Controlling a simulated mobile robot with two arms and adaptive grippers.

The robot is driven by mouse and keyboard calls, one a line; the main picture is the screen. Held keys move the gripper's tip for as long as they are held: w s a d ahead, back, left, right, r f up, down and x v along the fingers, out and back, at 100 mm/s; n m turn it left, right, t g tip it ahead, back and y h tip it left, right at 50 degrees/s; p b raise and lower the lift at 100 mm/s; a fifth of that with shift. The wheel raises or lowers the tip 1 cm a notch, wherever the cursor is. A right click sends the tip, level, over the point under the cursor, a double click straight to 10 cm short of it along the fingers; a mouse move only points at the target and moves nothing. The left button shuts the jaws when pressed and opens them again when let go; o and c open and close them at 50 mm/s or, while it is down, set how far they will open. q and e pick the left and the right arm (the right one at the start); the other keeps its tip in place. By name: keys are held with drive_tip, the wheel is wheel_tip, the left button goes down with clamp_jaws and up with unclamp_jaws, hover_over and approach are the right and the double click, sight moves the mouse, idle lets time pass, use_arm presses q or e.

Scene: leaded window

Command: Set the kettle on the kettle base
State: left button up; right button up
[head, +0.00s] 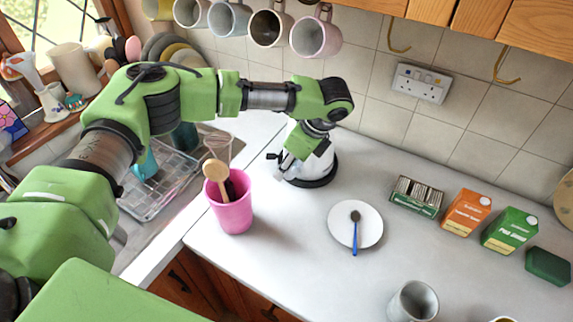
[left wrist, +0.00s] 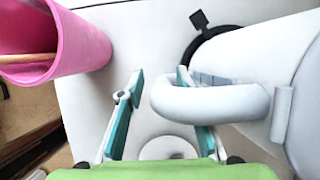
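The white kettle (head: 318,163) stands upright by the back wall, largely covered by my left arm. A black round base (head: 326,177) shows under it; I cannot tell from these frames how fully it is seated. In the left wrist view the kettle's white handle (left wrist: 212,101) loops out from the body, above a black rim with a black tab (left wrist: 204,38). My left gripper (head: 292,163) is at the kettle's handle side. Its teal fingers (left wrist: 158,112) are apart; the handle overlaps the right-hand finger in the picture. My right gripper is not in view.
A pink utensil pot (head: 235,205) stands close to the left of the gripper. A saucer with a spoon (head: 343,229), a tea box (head: 416,197) and cartons (head: 467,212) lie right. Mugs hang above. A grey mug (head: 413,302) stands in front. The counter between is clear.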

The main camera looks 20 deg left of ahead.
use_arm(q)
drive_tip(key=shift+r, duration=0.1)
drive_tip(key=shift+d+r+b, duration=0.2)
drive_tip(key=shift+r+b, duration=0.1)
drive_tip(key=b+v, duration=0.3)
drive_tip(key=v, duration=0.8)
drive_tip(key=shift+r, duration=0.2)
drive_tip(key=shift+f, duration=0.1)
